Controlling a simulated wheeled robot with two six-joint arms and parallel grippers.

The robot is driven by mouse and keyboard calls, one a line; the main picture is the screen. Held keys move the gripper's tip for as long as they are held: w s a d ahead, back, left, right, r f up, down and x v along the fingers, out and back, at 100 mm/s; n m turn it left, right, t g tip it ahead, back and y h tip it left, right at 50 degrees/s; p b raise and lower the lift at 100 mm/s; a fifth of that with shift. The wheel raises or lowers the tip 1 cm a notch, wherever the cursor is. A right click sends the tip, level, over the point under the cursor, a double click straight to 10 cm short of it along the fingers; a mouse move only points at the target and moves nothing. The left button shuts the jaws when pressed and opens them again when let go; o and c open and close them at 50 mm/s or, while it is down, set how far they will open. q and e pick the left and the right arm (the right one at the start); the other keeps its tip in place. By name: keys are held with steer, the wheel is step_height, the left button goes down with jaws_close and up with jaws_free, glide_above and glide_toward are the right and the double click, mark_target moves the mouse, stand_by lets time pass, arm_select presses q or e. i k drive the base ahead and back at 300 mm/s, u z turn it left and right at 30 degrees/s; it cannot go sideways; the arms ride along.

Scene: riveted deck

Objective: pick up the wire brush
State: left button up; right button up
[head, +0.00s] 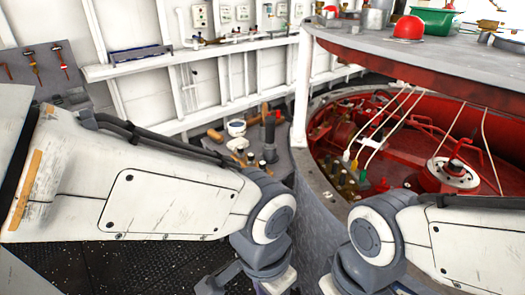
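I cannot make out a wire brush for certain in the head view. Several small items with brown, wood-like parts (215,134) lie on a low grey bench behind my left arm, too small to identify. My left arm comes in from the left and bends down at a grey wrist joint at the bottom centre. My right arm comes in from the right and bends down beside it. Both arms run out of the bottom edge, so the fingertips of both grippers are hidden below the frame.
A round grey housing (318,195) with a red interior (400,125) stands at the right. Its raised grey top (365,40) carries a red dome (409,28) and a green bin (436,20). White shelves (185,62) line the back wall. Dark floor shows at lower left.

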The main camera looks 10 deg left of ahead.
mark_target(215, 136)
steer(key=z, duration=0.45)
steer(key=k, duration=0.15)
steer(key=u, duration=1.5)
steer(key=i, duration=1.25)
steer(key=z, duration=0.65)
steer(key=i, duration=0.7)
steer(key=z, duration=0.85)
